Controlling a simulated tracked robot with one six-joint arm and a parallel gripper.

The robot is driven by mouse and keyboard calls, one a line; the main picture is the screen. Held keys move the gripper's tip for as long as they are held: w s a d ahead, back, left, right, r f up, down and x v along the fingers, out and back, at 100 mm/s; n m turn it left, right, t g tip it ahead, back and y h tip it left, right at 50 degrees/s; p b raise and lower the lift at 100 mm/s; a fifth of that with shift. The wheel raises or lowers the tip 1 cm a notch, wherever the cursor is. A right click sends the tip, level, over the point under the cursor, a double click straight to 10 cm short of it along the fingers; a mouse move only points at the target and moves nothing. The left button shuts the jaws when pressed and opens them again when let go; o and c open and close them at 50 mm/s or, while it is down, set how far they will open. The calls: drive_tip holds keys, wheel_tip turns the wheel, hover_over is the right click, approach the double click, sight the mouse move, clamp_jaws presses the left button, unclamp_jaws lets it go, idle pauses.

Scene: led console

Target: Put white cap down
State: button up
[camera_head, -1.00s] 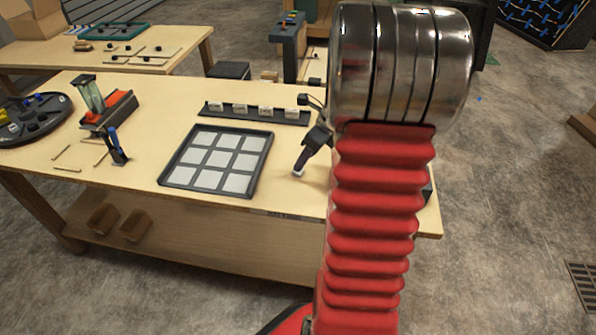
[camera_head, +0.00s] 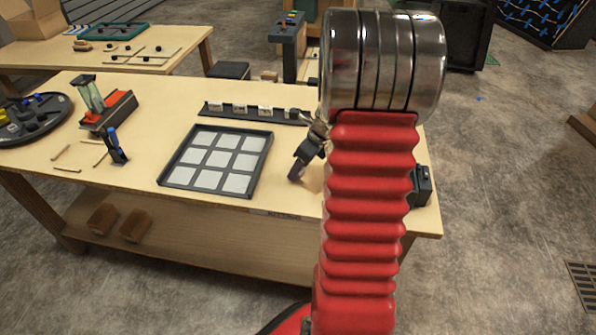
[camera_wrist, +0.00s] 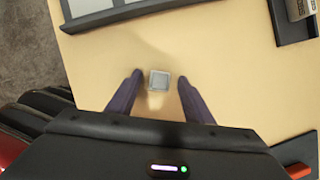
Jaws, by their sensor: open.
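The small pale, whitish-grey square cap (camera_wrist: 159,80) lies on the wooden tabletop in the wrist view. My gripper (camera_wrist: 160,78) is open, with one dark finger on each side of the cap and a visible gap to both. In the head view my gripper (camera_head: 295,174) is low over the table, right of the tray; the cap cannot be made out there. My red arm hides part of the table on the right.
A dark-rimmed tray (camera_head: 166,180) with several white square panels lies left of my gripper. A dark rail (camera_head: 233,112) with small labelled blocks lies behind. A black device (camera_head: 421,186) stands at the right table edge. Bare tabletop (camera_head: 275,197) surrounds the gripper.

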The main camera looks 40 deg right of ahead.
drive_tip(key=shift+c, duration=0.6)
clamp_jaws()
drive_tip(key=shift+r, duration=0.1)
wheel_tip(320, 180, up, 10)
idle(0.7)
